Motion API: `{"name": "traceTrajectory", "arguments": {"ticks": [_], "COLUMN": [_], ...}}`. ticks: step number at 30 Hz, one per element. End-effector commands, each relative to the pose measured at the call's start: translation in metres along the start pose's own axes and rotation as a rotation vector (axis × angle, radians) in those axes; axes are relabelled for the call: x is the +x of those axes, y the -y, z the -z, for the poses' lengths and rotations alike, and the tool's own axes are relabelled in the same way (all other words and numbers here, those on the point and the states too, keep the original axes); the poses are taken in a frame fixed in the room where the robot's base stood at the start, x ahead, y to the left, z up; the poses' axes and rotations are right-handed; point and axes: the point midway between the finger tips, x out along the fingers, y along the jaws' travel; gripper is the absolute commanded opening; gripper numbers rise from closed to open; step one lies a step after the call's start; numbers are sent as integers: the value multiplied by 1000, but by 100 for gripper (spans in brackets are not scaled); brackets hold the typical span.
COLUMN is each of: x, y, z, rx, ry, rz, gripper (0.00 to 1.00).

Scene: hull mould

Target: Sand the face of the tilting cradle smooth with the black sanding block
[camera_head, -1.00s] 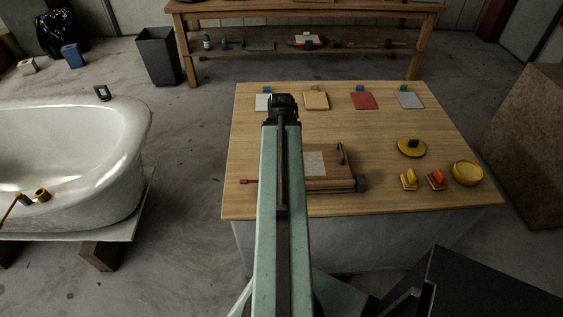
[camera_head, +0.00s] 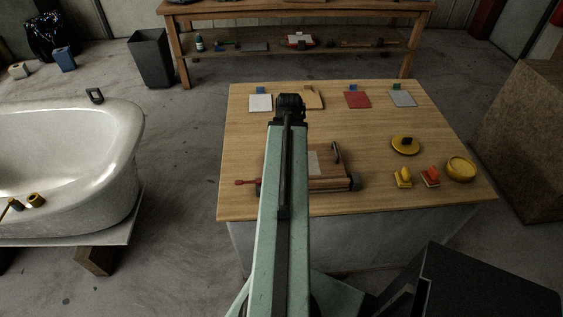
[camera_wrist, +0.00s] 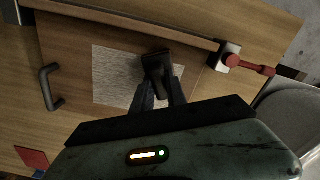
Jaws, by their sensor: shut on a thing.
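The tilting cradle (camera_head: 330,184) lies on the wooden table, a brown board with a pale rough patch (camera_head: 314,165) on its face. In the wrist view the cradle (camera_wrist: 75,45) fills much of the picture, with the patch (camera_wrist: 112,78) under my gripper (camera_wrist: 159,76). My gripper is shut on the black sanding block (camera_wrist: 157,61), which is over the right part of the patch. I cannot tell whether the block touches the face. The cradle has a black handle (camera_wrist: 50,88) and a red lever (camera_wrist: 250,65). In the head view my arm hides the gripper tips and block.
A yellow disc (camera_head: 404,150), a yellow block (camera_head: 403,178), a red block (camera_head: 430,178) and a yellow bowl (camera_head: 460,169) sit at the table's right. Coloured sheets, including a red one (camera_head: 357,100), line its back. A white bathtub (camera_head: 100,170) stands left.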

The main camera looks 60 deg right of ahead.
Motion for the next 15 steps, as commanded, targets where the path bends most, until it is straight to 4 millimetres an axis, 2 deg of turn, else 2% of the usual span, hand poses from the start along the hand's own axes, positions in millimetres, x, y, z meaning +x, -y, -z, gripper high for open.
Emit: {"name": "traceTrajectory", "arguments": {"ticks": [5,15], "x": [0,0], "y": [-5,-35], "z": [-2,-18], "rx": [2,3], "ry": [0,0], "rz": [-1,-1], "gripper": [0,0]}}
